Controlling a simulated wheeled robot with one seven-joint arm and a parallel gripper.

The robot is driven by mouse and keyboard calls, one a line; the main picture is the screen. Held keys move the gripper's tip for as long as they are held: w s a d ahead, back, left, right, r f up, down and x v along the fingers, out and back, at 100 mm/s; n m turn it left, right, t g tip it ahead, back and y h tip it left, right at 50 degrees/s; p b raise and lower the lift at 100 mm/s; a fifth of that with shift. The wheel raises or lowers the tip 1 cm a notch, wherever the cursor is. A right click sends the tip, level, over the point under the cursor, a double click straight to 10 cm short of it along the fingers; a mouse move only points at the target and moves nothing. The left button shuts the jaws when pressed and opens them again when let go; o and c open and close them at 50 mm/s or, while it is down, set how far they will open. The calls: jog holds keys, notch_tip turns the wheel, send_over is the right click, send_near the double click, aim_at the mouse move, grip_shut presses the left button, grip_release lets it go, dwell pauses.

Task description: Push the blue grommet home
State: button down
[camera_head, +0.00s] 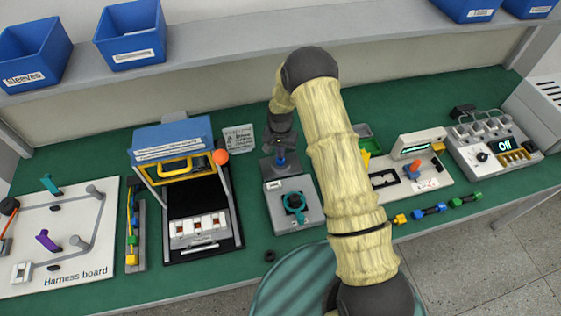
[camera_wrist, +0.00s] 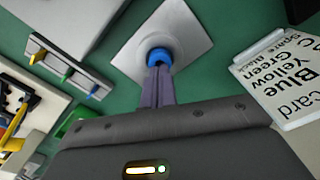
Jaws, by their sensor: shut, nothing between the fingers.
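The blue grommet (camera_head: 281,160) sits on a light grey plate (camera_head: 268,168) behind the grey block. In the wrist view the grommet (camera_wrist: 156,54) shows as a blue ring just beyond my fingertips, with the plate (camera_wrist: 190,28) around it. My gripper (camera_head: 281,150) points down over the grommet. In the wrist view its two fingers (camera_wrist: 157,72) are together with nothing between them, and their tips overlap the grommet's near edge. I cannot tell whether they touch it or how deep it sits.
A grey block (camera_head: 312,217) with a dark round part stands in front of the plate. A lettered card (camera_head: 238,138) lies to the left, near a rack with a blue top (camera_head: 172,135). A panel reading "Off" (camera_head: 492,147) stands at the right. Green mat is bare around the plate.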

jog(key=shift+f+b, duration=0.95)
jog(key=shift+f, duration=0.25)
dwell(0.8)
jog(key=shift+r+p, duration=1.95)
jog(key=shift+r, duration=1.65)
jog(key=shift+r, duration=0.1)
jog(key=s+d+r+n, duration=0.1)
jog(key=s+d+r, duration=0.2)
jog(key=r, duration=0.3)
jog(key=s+d+r+t, duration=0.1)
jog(key=s+d+r, duration=0.15)
jog(key=r, duration=0.25)
jog(key=s+d+r+n, duration=0.1)
jog(key=s+d+r, duration=0.1)
jog(key=s+r, duration=0.3)
jog(key=s+d+r+n, duration=0.1)
jog(key=s+d+r, duration=0.1)
jog(key=s, duration=0.4)
jog(key=s+d+r+t, duration=0.1)
jog(key=s+d+r, duration=0.1)
jog(key=s+r, duration=0.3)
jog(key=shift+s+d+r+n+t, duration=0.2)
jog(key=shift+s+d+n+t, duration=0.15)
jog(key=shift+s, duration=0.9)
